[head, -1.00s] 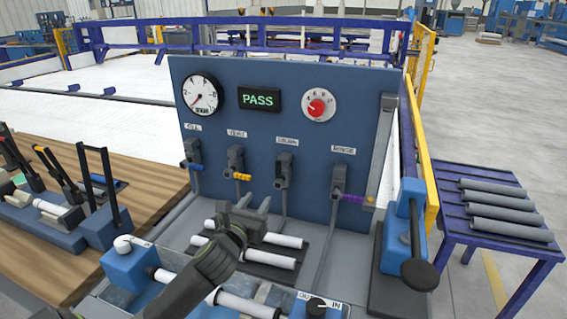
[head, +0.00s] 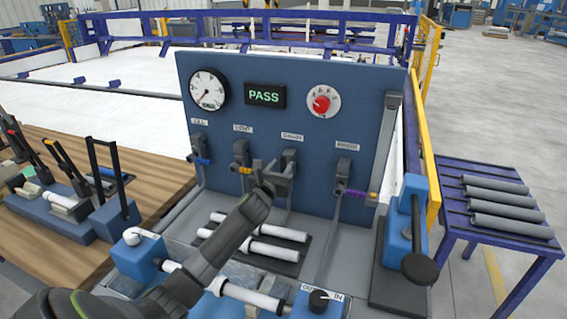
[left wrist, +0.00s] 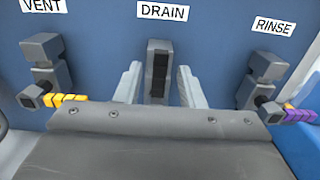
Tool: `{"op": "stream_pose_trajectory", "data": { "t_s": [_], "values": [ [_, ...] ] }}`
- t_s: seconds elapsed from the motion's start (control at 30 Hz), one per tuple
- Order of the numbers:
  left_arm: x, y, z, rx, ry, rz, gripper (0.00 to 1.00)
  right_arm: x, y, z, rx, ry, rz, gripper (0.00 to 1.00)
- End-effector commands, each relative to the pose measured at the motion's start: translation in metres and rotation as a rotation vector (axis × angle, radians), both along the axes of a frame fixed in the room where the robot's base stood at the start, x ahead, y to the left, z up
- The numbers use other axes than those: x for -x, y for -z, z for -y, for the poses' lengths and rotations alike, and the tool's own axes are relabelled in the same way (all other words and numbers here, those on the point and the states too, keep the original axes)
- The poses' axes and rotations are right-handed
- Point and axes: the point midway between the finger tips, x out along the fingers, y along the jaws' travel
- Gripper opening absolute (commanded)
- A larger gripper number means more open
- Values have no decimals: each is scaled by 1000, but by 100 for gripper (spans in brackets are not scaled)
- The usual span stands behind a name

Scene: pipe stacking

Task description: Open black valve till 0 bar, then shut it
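The black valve (left wrist: 158,72) sits under the DRAIN label on the blue panel, and its black lever points straight along the valve body. In the head view the DRAIN valve (head: 290,162) is partly hidden by my left gripper (head: 270,185). In the left wrist view my left gripper (left wrist: 160,88) is open, with one finger on each side of the black lever and a gap on both sides. My right gripper is not in view.
The VENT valve (left wrist: 48,75) with a yellow lever stands left of DRAIN, and the RINSE valve (left wrist: 265,75) with a purple lever stands right. A display (head: 265,96) reads PASS. White pipes (head: 265,248) lie below the panel. A blue press (head: 408,225) stands at the right.

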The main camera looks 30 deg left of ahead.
Motion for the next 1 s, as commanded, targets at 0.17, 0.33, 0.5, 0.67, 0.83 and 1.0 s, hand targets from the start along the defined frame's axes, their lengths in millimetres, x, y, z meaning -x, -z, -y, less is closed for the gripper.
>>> {"op": "stream_pose_trajectory", "data": {
  "t_s": [0.17, 0.33, 0.5, 0.67, 0.83, 1.0],
  "values": [
    [-17, 0, -4, 0, 0, -1, 35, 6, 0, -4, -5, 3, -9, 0],
    [-23, 0, -5, 0, 0, 0, 35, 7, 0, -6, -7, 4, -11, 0],
    [-24, 0, -6, 0, 0, 0, 35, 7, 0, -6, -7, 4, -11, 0],
    [-24, 0, -6, 0, 0, 0, 30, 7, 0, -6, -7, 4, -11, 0],
    [-24, 0, -6, 0, 0, 0, 8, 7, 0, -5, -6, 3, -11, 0],
    [-24, 0, -6, 0, 0, 0, 0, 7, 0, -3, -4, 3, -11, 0]
  ]
}}
